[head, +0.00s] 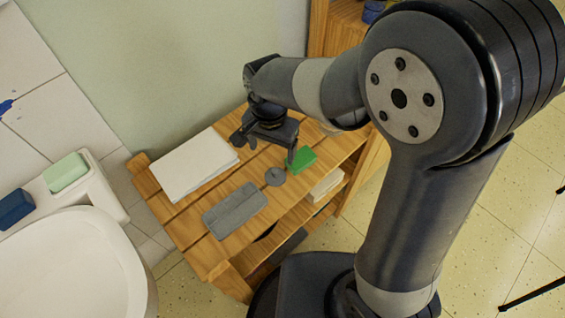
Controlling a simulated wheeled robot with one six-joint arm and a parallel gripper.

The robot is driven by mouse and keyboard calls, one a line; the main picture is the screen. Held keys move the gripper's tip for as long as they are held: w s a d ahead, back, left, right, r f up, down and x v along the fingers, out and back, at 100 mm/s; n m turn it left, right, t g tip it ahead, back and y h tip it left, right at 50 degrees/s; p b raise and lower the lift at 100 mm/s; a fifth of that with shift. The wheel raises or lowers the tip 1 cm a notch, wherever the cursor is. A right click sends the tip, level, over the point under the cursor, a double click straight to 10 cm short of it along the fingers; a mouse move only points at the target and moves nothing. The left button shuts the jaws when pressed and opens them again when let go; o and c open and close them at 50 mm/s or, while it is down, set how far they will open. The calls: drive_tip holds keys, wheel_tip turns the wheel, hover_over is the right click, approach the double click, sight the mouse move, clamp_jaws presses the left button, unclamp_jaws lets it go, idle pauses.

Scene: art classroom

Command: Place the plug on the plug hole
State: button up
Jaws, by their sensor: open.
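A small round grey disc with a nub, which looks like the plug (275,177), lies on the wooden slatted table (190,232) near its front-right edge. My gripper (266,148) hangs over the table just beyond the plug, pointing down. Its two fingers are apart with nothing seen between them, and it is not touching the plug. A white basin (65,270) stands at the lower left, cut off by the picture edge. No plug hole shows in the visible part of the basin.
On the table are a white paper stack (197,163), a grey flat piece (235,210) and a green block (302,160) close to my gripper. A pale green bar (66,172) and a blue block (15,208) sit by the basin. A wall rises behind the table.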

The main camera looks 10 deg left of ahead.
sight(275, 171)
drive_tip(key=f, duration=0.3)
drive_tip(key=f+b, duration=0.1)
drive_tip(key=f, duration=0.3)
drive_tip(key=f+b, duration=0.1)
drive_tip(key=f, duration=0.3)
drive_tip(key=shift+w+d, duration=0.1)
drive_tip(key=shift+d, duration=0.2)
drive_tip(key=shift+r, duration=0.1)
drive_tip(key=shift+c, duration=0.4)
drive_tip(key=c, duration=1.1)
drive_tip(key=shift+o, duration=0.2)
